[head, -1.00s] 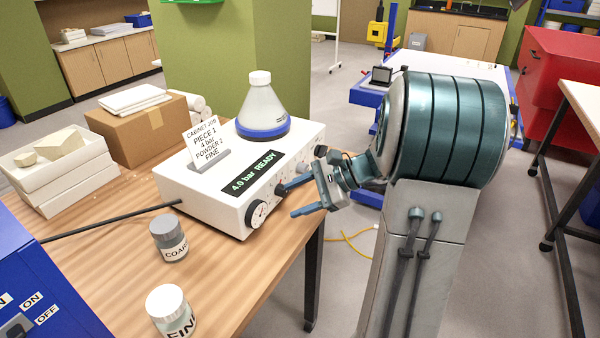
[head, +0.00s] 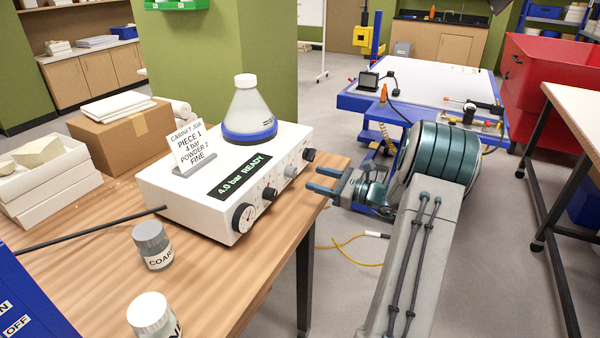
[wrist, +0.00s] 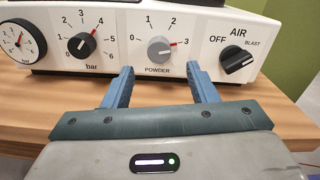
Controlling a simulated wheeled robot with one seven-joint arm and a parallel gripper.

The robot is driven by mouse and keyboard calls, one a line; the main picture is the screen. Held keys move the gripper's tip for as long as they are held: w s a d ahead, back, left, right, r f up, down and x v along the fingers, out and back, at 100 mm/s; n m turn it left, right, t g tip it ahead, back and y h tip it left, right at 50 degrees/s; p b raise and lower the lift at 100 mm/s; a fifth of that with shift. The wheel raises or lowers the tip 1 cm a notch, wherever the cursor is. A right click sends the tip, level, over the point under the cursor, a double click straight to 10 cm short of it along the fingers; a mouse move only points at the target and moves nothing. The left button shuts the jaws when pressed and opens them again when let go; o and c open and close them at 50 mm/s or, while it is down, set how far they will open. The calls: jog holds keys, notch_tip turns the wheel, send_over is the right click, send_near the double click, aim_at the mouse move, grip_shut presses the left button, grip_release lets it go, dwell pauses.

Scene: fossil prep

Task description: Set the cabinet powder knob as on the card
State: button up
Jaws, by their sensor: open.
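The white cabinet unit (head: 190,205) stands on the wooden table. Its grey powder knob (wrist: 160,48) has a red mark pointing close to 3 on a scale of 0 to 3; in the head view the knob (head: 291,170) is small. The card (head: 188,146) on top reads "PIECE 1, 4 bar, POWDER 2, FINE". My gripper (wrist: 161,70) is open and empty in front of the powder knob, fingers either side of it in the wrist view and apart from it.
The dark bar knob (wrist: 82,45) points near 4, and the display (head: 240,175) reads "4.0 bar READY". The black air knob (wrist: 238,60) is right of the powder knob. A flask (head: 249,108) stands on the unit. The coarse jar (head: 152,246) and another jar (head: 152,316) stand in front.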

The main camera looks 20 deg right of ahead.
aim_at(295, 173)
jog(key=x, duration=0.6)
jog(key=shift+w+a+p, duration=0.2)
jog(key=shift+w+p, duration=0.05)
jog(key=shift+p, duration=0.1)
jog(key=c, duration=1)
jog(key=shift+d, duration=0.2)
jog(key=shift+a, duration=0.15)
jog(key=shift+f+b, duration=0.1)
jog(key=shift+b, duration=0.3)
